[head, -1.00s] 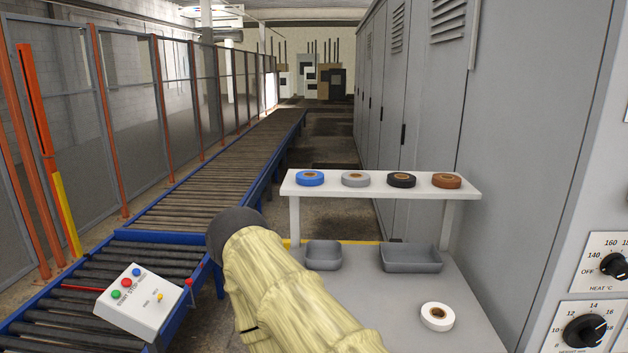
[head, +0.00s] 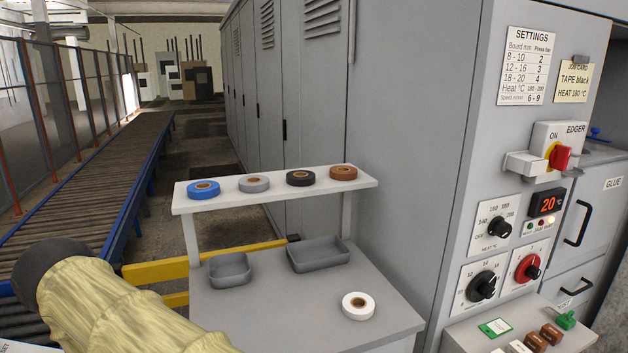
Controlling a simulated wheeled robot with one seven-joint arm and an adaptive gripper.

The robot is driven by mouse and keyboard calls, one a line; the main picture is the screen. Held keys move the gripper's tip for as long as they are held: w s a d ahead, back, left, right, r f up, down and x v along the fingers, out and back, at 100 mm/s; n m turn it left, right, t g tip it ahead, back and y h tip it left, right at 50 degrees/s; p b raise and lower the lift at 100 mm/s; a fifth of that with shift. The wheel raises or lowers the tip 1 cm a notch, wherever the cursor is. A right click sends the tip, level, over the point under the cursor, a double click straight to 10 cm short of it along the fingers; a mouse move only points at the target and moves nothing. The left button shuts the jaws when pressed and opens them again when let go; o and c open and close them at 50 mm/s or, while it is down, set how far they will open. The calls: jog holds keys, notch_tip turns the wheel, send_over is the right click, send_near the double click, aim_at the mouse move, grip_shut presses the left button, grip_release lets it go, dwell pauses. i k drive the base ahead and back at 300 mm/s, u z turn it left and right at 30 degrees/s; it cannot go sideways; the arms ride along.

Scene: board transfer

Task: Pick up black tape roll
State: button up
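The black tape roll (head: 301,178) lies flat on the white raised shelf (head: 213,206), third from the left in a row. A blue roll (head: 204,189) and a grey roll (head: 254,184) lie to its left, and a brown roll (head: 343,173) lies to its right. My arm, in a pale yellow sleeve with a dark rounded end, shows at the lower left, apart from the shelf. My gripper's fingers do not show.
Below the shelf, a grey table (head: 275,301) bears two grey trays (head: 230,269) (head: 318,253) and a white roll (head: 358,306). A yellow rail (head: 160,271) is behind it. A machine panel (head: 486,190) stands right; a roller conveyor (head: 85,200) runs left.

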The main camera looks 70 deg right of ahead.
aim_at(300, 178)
jog(key=z, duration=5.1)
jog(key=k, duration=1.65)
jog(key=u, duration=2.4)
